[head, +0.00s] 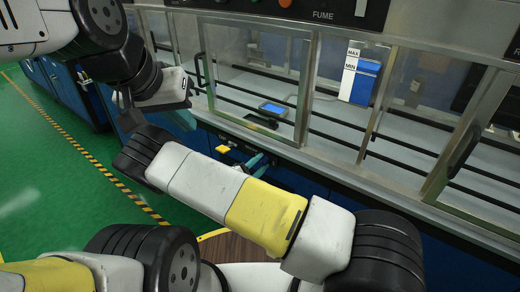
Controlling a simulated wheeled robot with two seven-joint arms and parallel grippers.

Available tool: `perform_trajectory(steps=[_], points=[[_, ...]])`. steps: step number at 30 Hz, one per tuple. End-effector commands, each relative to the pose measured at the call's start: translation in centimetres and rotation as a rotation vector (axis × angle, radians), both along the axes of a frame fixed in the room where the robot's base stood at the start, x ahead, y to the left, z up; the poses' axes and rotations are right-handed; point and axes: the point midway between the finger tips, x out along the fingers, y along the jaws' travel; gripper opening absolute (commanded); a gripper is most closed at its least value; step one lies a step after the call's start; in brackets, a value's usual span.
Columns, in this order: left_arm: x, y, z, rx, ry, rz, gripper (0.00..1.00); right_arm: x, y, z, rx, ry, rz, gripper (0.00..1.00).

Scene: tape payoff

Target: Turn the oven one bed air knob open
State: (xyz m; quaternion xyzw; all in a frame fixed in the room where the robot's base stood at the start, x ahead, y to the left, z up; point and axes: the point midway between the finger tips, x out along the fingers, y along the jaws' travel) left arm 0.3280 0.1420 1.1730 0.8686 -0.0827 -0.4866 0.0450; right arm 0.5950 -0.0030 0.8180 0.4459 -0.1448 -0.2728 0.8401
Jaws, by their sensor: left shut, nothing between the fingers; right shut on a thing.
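My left arm comes in from the upper left. Its hand (163,92) is in front of the cabinet's left end, shut and empty, well above the panel under the sill. My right arm crosses the middle of the head view, and its forearm (266,212) covers much of the low front panel. I cannot make out the fingers of my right gripper or what is between them. A small yellow part (222,149) and a teal part (256,160) show just above the forearm, below the sill. I cannot tell which of them, if any, belongs to the bed air knob.
A glass-fronted cabinet (262,85) with dark rails fills the upper right. Inside are a small blue-screened device (273,109) and a blue-and-white container (361,78) marked MAX and MIN. Green floor (50,170) with a striped line lies clear at left. Blue cabinets (72,92) stand behind.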

Motion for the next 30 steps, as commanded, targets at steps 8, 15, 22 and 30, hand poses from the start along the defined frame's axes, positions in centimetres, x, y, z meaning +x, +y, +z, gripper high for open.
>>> perform_trajectory(steps=[8, 15, 22, 30], points=[[0.0, 0.0, 0.0, 0.0, 0.0, 0.0, 0.0, 0.01, -0.04, -0.06, 0.207, -0.15, 0.0, 0.0], [0.0, 0.0, 0.0, 0.0, 0.0, 0.0, 0.0, 0.01, -0.08, -0.14, 0.354, -0.257, 0.0, 0.0], [0.0, 0.0, 0.0, 0.0, 0.0, 0.0, 0.0, 0.0, -0.11, -0.18, 0.445, -0.323, -0.001, 0.0], [0.0, 0.0, 0.0, 0.0, 0.0, 0.0, 0.0, 0.0, -0.13, -0.21, 0.49, -0.355, -0.001, 0.0]])
